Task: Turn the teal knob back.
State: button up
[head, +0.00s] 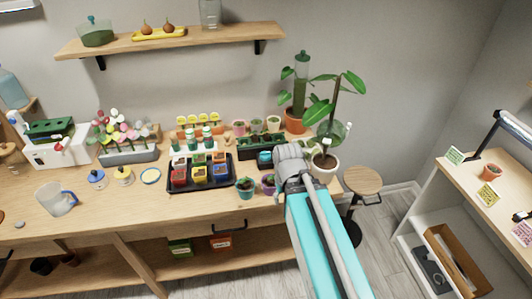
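My gripper (288,160) is over the right part of the workbench, in front of the dark planter (246,147). I see it from behind, so its fingertips are hidden and I cannot tell whether it is open or shut. A small teal piece (265,157) shows just left of my gripper, at the front of the planter. It may be the teal knob, but it is too small to be sure. Whether my gripper touches it or how it is turned cannot be made out.
A teal pot (245,188) and a purple pot (268,185) stand close to my gripper and arm. The bench's front left has free room.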

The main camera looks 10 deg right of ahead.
aim_at(266, 152)
jog(key=o, duration=0.3)
jog(key=shift+w, duration=0.1)
jog(key=shift+o, duration=0.2)
jog(key=w+r+m+p, duration=0.3)
jog(key=w+m, duration=0.1)
jog(key=w, duration=1)
jog(key=w+r+m+p, duration=0.4)
jog(key=w, duration=1.1)
jog(key=shift+a+r+m, duration=0.2)
jog(key=shift+a+m, duration=0.2)
jog(key=shift+a, duration=0.05)
jog(key=shift+f, duration=0.15)
notch_tip(266, 152, down, 14)
jog(key=b, duration=1.3)
jog(key=shift+r, duration=0.25)
jog(key=shift+c, duration=0.2)
jog(key=shift+d, duration=0.1)
jog(key=c, duration=0.8)
